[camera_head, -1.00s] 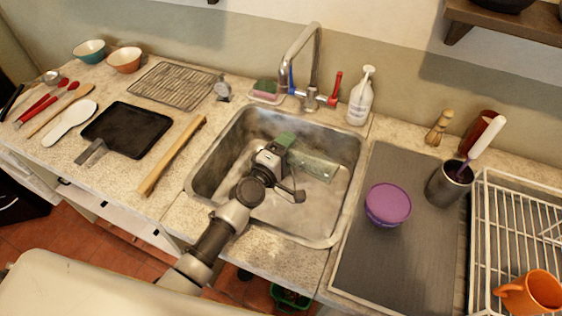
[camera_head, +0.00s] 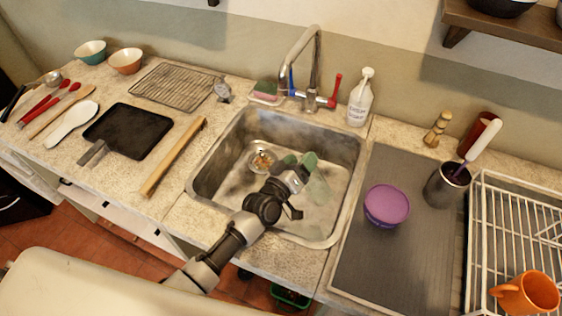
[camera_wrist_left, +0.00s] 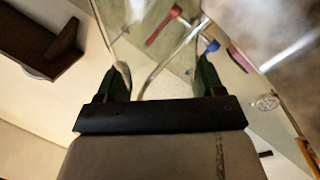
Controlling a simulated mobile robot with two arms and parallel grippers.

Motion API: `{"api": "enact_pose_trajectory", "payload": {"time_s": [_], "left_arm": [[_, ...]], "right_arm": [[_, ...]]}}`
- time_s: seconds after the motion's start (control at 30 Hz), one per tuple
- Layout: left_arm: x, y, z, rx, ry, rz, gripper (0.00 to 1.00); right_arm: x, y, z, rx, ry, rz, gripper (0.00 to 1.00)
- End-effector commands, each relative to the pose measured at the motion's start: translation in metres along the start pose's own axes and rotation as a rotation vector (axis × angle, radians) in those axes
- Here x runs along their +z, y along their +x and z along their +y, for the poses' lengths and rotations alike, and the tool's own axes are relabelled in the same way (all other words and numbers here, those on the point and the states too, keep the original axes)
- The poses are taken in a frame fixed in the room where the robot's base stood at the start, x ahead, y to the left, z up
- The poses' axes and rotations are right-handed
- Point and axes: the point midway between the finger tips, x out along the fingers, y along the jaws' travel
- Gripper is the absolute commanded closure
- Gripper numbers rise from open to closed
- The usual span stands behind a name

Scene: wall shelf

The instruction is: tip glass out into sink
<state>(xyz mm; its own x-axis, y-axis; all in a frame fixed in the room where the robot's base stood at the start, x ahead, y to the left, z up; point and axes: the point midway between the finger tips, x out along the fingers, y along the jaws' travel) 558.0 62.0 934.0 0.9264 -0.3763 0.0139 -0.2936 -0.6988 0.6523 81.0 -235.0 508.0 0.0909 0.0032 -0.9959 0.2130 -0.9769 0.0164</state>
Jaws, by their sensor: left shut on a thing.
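My left gripper (camera_head: 303,164) is over the right part of the steel sink (camera_head: 215,165) and is shut on a clear glass (camera_head: 318,190). The glass is see-through and hard to make out. It appears tilted over the basin, but I cannot tell exactly how far. In the left wrist view the two dark green fingers stand on either side of the clear glass (camera_wrist_left: 158,45). Whether anything is in the glass cannot be seen. The sink drain (camera_head: 262,161) shows with small orange-brown bits in it. My right gripper is out of view.
The faucet (camera_head: 312,75) rises behind the sink, with a soap bottle (camera_head: 361,98) at its right. A purple tub (camera_head: 387,205) stands on the grey mat (camera_head: 370,270) to the right. A wooden stick (camera_head: 173,157) lies left of the sink.

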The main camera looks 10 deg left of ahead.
Motion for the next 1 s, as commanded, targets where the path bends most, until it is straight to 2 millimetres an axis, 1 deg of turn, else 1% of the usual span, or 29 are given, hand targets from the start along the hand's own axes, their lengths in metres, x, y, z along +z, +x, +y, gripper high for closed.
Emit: {"api": "enact_pose_trajectory", "payload": {"time_s": [0.03, 0.1, 0.17, 0.2, 0.3, 0.37, 0.47, 0.53, 0.7, 1.0], "left_arm": [[0.003, 0.000, 0.005, 0.002, 0.072, 0.000, 0.88], [-0.001, 0.001, 0.021, 0.005, 0.139, 0.001, 0.88], [0.001, 0.001, 0.029, 0.005, 0.200, 0.002, 0.88], [0.009, 0.000, 0.029, 0.005, 0.247, 0.000, 0.88], [0.022, 0.000, 0.035, 0.008, 0.365, 0.000, 0.88], [0.019, 0.000, 0.046, 0.009, 0.429, 0.002, 0.88], [0.022, 0.000, 0.056, 0.010, 0.521, 0.001, 0.88], [0.031, 0.000, 0.056, 0.011, 0.581, 0.002, 0.88], [0.040, 0.000, 0.060, 0.013, 0.675, 0.001, 0.88], [0.042, -0.001, 0.062, 0.014, 0.707, 0.002, 0.88]], "right_arm": [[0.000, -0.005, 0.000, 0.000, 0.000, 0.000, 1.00], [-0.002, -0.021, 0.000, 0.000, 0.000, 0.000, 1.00], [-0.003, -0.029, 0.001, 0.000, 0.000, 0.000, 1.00], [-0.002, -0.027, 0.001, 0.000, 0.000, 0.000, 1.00], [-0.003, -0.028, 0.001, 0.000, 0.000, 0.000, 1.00], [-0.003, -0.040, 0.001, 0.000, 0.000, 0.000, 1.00], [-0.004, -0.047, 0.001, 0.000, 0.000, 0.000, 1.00], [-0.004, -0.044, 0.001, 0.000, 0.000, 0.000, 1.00], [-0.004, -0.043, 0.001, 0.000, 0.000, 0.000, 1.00], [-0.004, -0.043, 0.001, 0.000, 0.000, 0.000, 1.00]]}}
